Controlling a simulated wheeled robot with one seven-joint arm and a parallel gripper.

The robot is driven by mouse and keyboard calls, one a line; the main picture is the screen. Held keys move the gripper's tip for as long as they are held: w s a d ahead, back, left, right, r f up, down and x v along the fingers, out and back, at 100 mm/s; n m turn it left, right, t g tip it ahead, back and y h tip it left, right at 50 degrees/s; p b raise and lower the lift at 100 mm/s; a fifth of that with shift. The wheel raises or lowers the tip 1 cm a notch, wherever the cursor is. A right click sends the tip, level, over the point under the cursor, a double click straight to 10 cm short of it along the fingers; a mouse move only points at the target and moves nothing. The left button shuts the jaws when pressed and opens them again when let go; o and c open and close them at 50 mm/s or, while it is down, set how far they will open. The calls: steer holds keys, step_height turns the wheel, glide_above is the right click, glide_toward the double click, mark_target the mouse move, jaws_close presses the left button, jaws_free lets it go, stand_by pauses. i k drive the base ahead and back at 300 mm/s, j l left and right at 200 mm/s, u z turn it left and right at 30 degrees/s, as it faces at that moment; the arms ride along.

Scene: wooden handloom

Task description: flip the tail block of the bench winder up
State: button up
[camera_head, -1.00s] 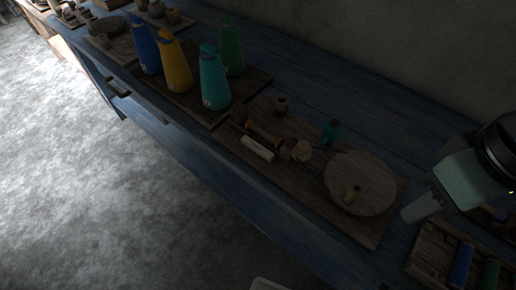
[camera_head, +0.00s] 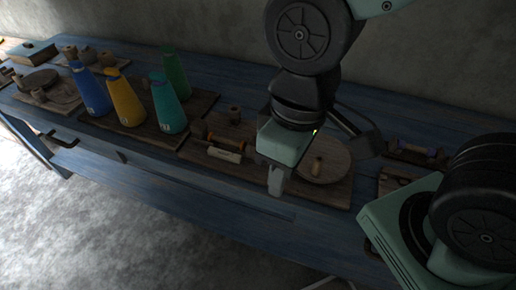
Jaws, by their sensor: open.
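The bench winder is a brown wooden board (camera_head: 190,150) on the blue table, with a large round wooden wheel (camera_head: 335,165) at its right end. A small upright wooden handle (camera_head: 317,167) stands on the wheel. At the left of the board are small wooden parts (camera_head: 200,129) and a pale cylinder (camera_head: 224,154) lying in front of them. I cannot tell surely which part is the tail block or how it is tilted. My gripper (camera_head: 275,190) is open and empty, pointing down at the board's front, between the cylinder and the wheel. It hides the winder's middle.
Blue (camera_head: 89,92), yellow (camera_head: 125,101), teal (camera_head: 167,104) and green (camera_head: 175,74) cones stand on a board left of the winder. A small wooden cup (camera_head: 235,115) stands behind it. Another wooden rack is at the right, partly behind my arm.

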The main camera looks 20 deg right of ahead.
mark_target(199, 128)
steer(key=k+j+z, duration=0.2)
steer(key=j, duration=1.15)
steer(key=i, duration=0.1)
